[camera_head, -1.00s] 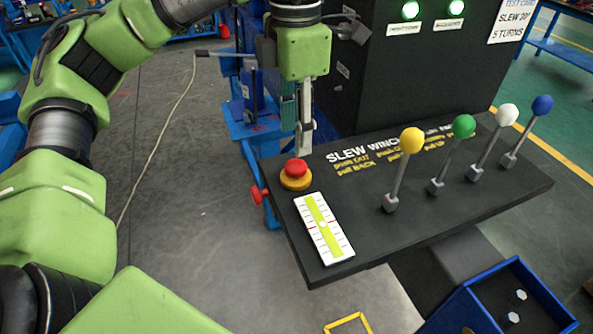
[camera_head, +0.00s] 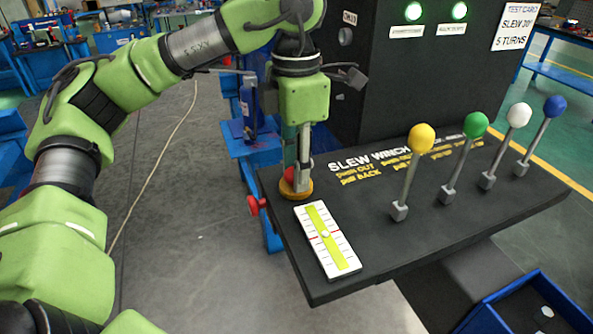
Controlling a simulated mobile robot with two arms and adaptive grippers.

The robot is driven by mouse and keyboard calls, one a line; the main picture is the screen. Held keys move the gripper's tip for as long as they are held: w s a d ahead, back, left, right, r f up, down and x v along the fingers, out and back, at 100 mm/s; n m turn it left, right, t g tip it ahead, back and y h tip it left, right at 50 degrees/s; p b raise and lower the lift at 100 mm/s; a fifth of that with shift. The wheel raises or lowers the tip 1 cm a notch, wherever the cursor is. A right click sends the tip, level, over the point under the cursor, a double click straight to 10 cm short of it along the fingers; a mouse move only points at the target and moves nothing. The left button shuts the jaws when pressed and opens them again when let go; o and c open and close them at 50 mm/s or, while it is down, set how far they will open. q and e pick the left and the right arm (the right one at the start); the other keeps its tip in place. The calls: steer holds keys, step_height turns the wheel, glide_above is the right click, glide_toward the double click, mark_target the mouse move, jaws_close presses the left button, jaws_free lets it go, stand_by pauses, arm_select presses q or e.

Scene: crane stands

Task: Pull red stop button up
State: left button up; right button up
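The red stop button (camera_head: 289,175) sits on a yellow-orange base (camera_head: 290,193) at the left end of the black control panel. My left gripper (camera_head: 302,178) points straight down over it. One grey finger stands in front of the button's right side and hides part of it. The fingertip reaches about the height of the yellow-orange base. I cannot tell whether the finger touches the button. The other finger does not show clearly, so the opening cannot be judged. My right gripper is not in view.
Levers with yellow (camera_head: 421,138), green (camera_head: 475,125), white (camera_head: 519,115) and blue (camera_head: 555,106) knobs stand on the panel (camera_head: 370,236) to the right. A white and yellow-green level gauge (camera_head: 328,240) lies just in front of the button. A red knob (camera_head: 253,207) juts from the panel's left edge.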

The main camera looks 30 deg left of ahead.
arm_select(q)
steer(key=shift+r, duration=0.2)
steer(key=shift+r+p, duration=0.45)
steer(key=shift+r, duration=0.05)
steer(key=o, duration=0.9)
steer(key=shift+o, duration=0.2)
steer(key=shift+f, duration=0.1)
step_height(320, 180, up, 7)
steer(key=p, duration=0.5)
